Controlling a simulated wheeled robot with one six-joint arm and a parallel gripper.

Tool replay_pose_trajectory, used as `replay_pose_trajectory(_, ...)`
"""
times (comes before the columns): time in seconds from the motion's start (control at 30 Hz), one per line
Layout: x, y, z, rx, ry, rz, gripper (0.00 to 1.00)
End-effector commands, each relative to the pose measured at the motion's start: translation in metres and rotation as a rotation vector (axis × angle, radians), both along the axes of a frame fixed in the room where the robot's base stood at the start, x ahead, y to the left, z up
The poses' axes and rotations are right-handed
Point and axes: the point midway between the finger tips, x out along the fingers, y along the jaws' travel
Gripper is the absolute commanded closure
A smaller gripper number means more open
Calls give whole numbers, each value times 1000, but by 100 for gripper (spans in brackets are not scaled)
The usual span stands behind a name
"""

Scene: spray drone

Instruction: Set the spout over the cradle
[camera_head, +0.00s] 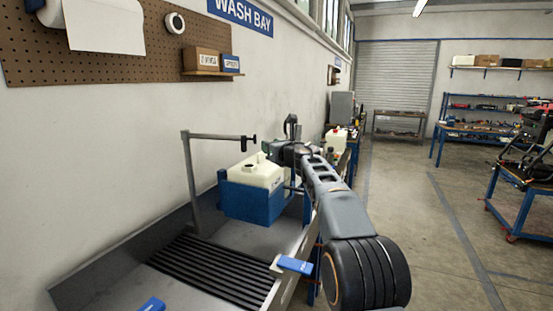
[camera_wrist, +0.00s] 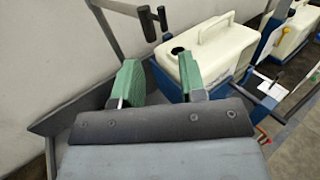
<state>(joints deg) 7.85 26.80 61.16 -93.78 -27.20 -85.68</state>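The spout (camera_head: 215,136) is a grey pipe standing at the back of the wash basin, with a level arm reaching right to a black fitting. In the wrist view the black end of the spout (camera_wrist: 150,22) shows at the top. The blue cradle (camera_head: 252,205) holds a cream tank (camera_head: 258,172) with a handle. In the wrist view the tank's dark opening lies just below and right of the spout end; I cannot tell if they line up. My gripper (camera_wrist: 162,82) has green pads well apart with nothing between them.
The grey basin (camera_head: 112,272) has a slatted black rack (camera_head: 215,270) in front of the cradle. A second cream tank (camera_wrist: 292,38) stands beyond, at right in the wrist view. The wall closes the left side. The floor (camera_head: 420,220) at right is clear.

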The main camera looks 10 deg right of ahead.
Motion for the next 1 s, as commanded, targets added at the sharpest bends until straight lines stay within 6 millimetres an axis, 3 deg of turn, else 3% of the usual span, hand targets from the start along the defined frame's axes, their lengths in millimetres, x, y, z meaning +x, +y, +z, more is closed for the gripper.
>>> replay_pose_trajectory(0.23,-23,-8,0,1,-1,-1,62)
replay_pose_trajectory(0.63,-27,-10,0,1,0,0,62)
replay_pose_trajectory(0.77,-29,-10,3,31,5,-12,73)
replay_pose_trajectory(0.87,-38,-13,8,166,28,-61,83)
replay_pose_trajectory(1.0,-68,-27,10,588,113,-223,96)
